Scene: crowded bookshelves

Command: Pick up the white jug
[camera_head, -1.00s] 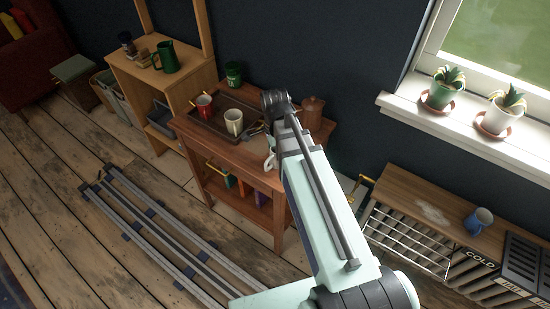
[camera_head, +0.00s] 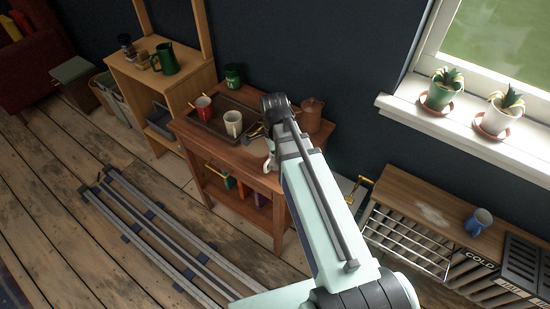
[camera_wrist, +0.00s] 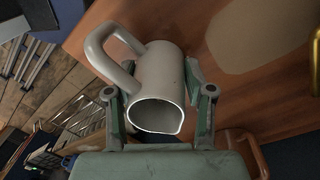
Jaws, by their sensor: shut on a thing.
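The white jug (camera_wrist: 165,68) sits between the fingers of my gripper (camera_wrist: 155,100) in the wrist view. Its open mouth with a pouring lip faces the camera, and its handle sticks out to the upper left. My gripper is shut on the jug's body, one finger on each side. In the head view, a small white part of the jug (camera_head: 270,161) shows just left of my arm, at the right side of the wooden table (camera_head: 240,160). My arm hides the rest and the fingers there. I cannot tell whether the jug touches the tabletop.
A dark tray on the table holds a red mug (camera_head: 204,107) and a cream mug (camera_head: 233,123). A green mug (camera_head: 232,76) stands behind, and a brown lidded pot (camera_head: 312,113) right of my arm. A low shelf with a blue mug (camera_head: 479,221) is at the right.

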